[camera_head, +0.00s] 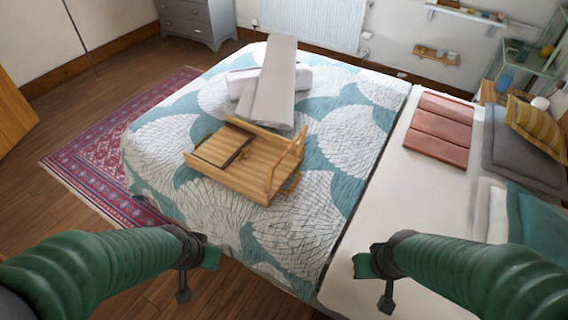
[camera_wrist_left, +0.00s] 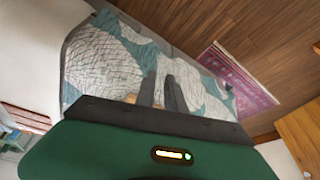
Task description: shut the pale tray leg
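The pale wooden tray (camera_head: 258,178) lies on the bed's patterned cover. A pale leg frame (camera_head: 287,163) stands up at its right end, with small brass-coloured fittings near its base. A dark-edged brown panel (camera_head: 223,146) lies in its left part; I cannot tell what it is. My left gripper (camera_head: 190,272) is in front of the tray and to its left, apart from it. My right gripper (camera_head: 380,280) is to the front right, also apart. Neither visibly holds anything. In the left wrist view dark finger shapes (camera_wrist_left: 174,95) show, but their gap is unclear.
A grey folded cloth (camera_head: 270,85) and a pale roll (camera_head: 245,84) lie behind the tray. Red folded fabric (camera_head: 440,130) and pillows (camera_head: 530,150) are on the right. The cover (camera_head: 300,235) is clear in front of the tray. A rug (camera_head: 95,150) lies on the left.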

